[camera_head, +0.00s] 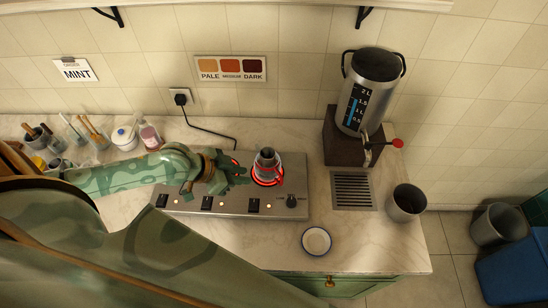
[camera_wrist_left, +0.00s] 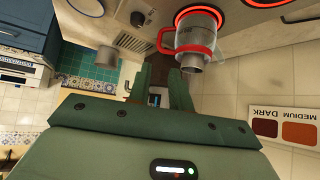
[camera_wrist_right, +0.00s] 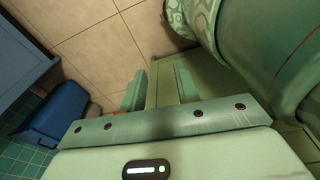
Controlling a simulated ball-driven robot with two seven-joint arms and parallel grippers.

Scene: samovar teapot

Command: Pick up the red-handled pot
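My left gripper (camera_head: 243,174) is just left of the pot in the head view. In the left wrist view, its two green fingers (camera_wrist_left: 163,88) are parted with no object held between them. The pot (camera_wrist_left: 196,58) is just beyond the fingertips there, slightly to the right. My right gripper (camera_wrist_right: 160,88) is open and empty, away from the counter, above the floor.
A metal samovar (camera_head: 371,88) with a red-knobbed tap stands on a dark block to the right. A grey bucket (camera_head: 406,202), a white saucer (camera_head: 316,240) and a drain grate (camera_head: 352,190) are near. Jars and a bottle (camera_head: 149,134) stand behind my left arm.

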